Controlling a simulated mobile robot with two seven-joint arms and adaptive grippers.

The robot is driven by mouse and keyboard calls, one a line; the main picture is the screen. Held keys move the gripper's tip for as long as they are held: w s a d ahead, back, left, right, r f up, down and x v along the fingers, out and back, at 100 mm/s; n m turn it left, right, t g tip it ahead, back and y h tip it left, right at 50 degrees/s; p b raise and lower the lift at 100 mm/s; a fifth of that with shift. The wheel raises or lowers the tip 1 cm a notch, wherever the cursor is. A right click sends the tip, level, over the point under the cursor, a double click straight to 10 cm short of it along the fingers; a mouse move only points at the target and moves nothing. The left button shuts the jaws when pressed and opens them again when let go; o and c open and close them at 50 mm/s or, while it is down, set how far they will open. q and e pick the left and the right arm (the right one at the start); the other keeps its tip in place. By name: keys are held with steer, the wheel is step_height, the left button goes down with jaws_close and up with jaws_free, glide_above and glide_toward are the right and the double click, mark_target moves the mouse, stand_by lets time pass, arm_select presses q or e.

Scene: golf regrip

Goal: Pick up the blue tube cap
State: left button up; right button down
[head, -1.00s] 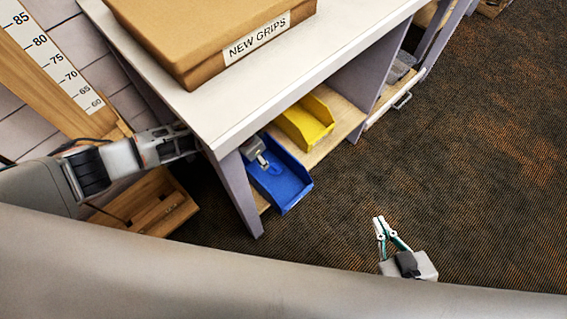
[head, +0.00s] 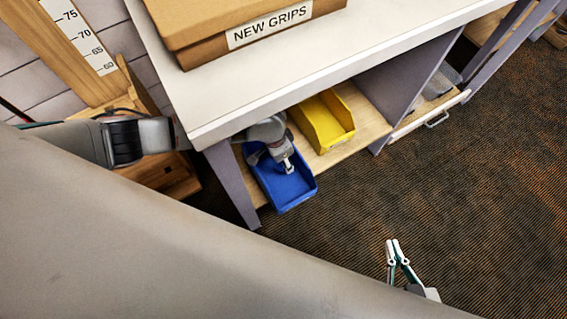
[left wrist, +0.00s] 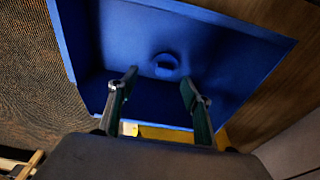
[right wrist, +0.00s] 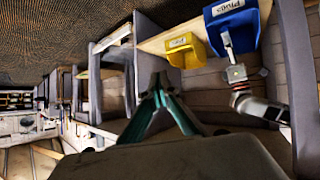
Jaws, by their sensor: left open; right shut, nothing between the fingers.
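The blue tube cap (left wrist: 165,66) is a small round piece on the floor of the blue bin (left wrist: 105,45) in the left wrist view. Blue on blue, it has low contrast, and I cannot make it out in the head view. My left gripper (left wrist: 158,80) is open, with the cap ahead of and between its fingertips, not gripped. In the head view the left gripper (head: 288,168) reaches under the tabletop over the blue bin (head: 288,200). My right gripper (head: 393,245) is shut and empty, over the carpet away from the shelf.
A yellow bin (head: 325,120) stands beside the blue one on the wooden shelf (head: 360,112). The white tabletop (head: 230,85) overhangs the shelf, carrying the NEW GRIPS box (head: 215,25). A table leg (head: 232,185) stands left of the blue bin. The carpet at right is open.

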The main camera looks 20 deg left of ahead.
mark_target(281, 164)
arm_select(q)
steer(key=f, duration=0.1)
steer(key=f+b, duration=0.1)
steer(key=f, duration=0.1)
steer(key=f+b, duration=0.1)
steer(key=f, duration=0.1)
steer(key=shift+a, duration=0.25)
steer(key=shift+w, duration=0.2)
steer(key=shift+w+r, duration=0.15)
steer(key=shift+r, duration=0.15)
steer(key=shift+c, duration=0.5)
steer(key=c, duration=0.6)
arm_select(e)
steer(key=a+r, duration=0.1)
steer(key=w+a+y, duration=0.1)
steer(key=shift+w+a+r+m+t, duration=0.1)
steer(key=shift+a+r+m+t, duration=0.2)
steer(key=shift+r+m, duration=0.1)
steer(key=shift+f, duration=0.1)
